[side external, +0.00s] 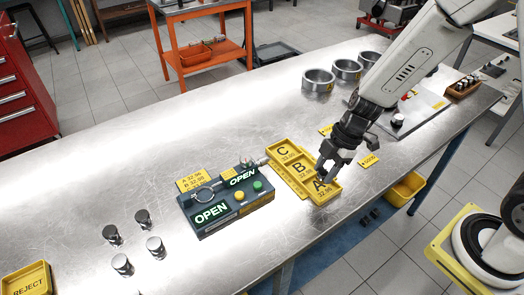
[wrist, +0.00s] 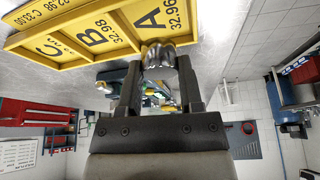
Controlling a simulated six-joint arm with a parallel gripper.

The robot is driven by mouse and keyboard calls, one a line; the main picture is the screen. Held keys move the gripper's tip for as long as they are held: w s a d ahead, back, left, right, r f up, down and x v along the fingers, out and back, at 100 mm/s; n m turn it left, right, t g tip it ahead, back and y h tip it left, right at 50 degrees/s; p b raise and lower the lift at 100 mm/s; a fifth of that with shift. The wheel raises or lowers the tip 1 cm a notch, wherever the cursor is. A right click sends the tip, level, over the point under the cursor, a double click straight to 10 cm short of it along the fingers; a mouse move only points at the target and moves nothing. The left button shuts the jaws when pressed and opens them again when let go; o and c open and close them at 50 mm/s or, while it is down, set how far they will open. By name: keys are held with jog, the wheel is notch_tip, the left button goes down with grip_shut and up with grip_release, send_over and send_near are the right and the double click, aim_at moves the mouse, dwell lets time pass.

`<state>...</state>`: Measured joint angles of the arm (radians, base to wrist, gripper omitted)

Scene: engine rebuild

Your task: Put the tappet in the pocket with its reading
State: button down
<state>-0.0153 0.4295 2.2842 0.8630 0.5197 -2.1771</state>
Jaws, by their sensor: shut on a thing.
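A yellow three-pocket tray (side external: 275,169) lies on the steel bench, its pockets lettered C, B and A, with A at the near right end. The readable labels are A 32.96 and B 32.98. My gripper (side external: 324,177) is over pocket A, pointing down. In the wrist view, my gripper (wrist: 158,70) is shut on a shiny metal tappet (wrist: 158,54), seen between the fingertips beside the A end of the tray (wrist: 110,58). I cannot tell whether the tappet touches the pocket floor. The fingers mostly hide it in the side view.
A dark gauge box (side external: 225,207) with green OPEN displays stands left of the tray, a yellow reading card (side external: 190,183) behind it. Several loose tappets (side external: 142,219) stand further left, near a yellow REJECT tray (side external: 27,280). Metal rings (side external: 318,80) stand at the back.

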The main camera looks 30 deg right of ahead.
jog(key=shift+f, duration=1.5)
jog(key=shift+f, duration=0.15)
jog(key=c, duration=0.5)
grip_release()
jog(key=shift+c, duration=0.2)
jog(key=v, duration=1.2)
